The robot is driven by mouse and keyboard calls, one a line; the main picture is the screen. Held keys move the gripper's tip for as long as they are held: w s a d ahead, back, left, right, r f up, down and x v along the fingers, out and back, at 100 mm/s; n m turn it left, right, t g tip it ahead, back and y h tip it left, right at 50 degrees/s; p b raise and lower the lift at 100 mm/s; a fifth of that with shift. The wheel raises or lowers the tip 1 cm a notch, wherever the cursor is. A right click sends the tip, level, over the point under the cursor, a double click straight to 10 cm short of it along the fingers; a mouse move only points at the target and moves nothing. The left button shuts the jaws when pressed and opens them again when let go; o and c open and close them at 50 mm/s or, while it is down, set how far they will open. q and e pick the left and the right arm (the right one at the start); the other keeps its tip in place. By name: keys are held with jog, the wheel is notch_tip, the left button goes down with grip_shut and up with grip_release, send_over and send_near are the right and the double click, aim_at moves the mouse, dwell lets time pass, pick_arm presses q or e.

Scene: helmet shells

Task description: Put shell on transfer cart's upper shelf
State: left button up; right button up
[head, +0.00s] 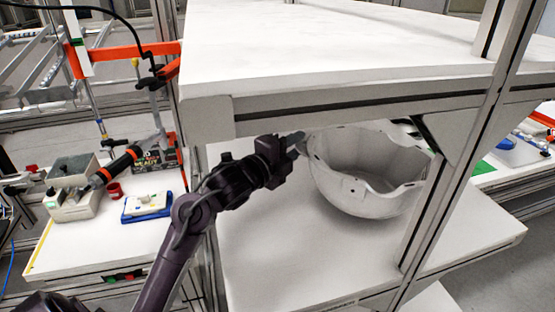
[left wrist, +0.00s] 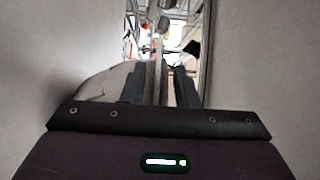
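The shell (head: 365,185) is a pale grey helmet bowl with a cut-out rim. In the head view it is in the space between the cart's white upper shelf (head: 330,45) and its lower shelf (head: 300,275), open side up. I cannot tell whether it rests on the lower shelf. My left gripper (head: 298,142) reaches in from the left, its fingertips at the shell's left rim. In the left wrist view a grey curved piece (left wrist: 103,86), likely the shell, shows beside the left finger. The fingers stand a narrow gap apart; their hold on the rim is unclear. My right gripper is out of view.
The upper shelf's visible top is bare. A metal post (head: 455,150) stands in front of the shell's right side. At the left, a side table (head: 95,245) holds a grey box (head: 72,190), a blue-and-white tray (head: 147,206) and a red cup (head: 114,191).

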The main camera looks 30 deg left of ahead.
pick_arm(q)
jog(key=s+a+b, duration=0.1)
jog(key=s, duration=0.7)
jog(key=shift+w+a, duration=0.1)
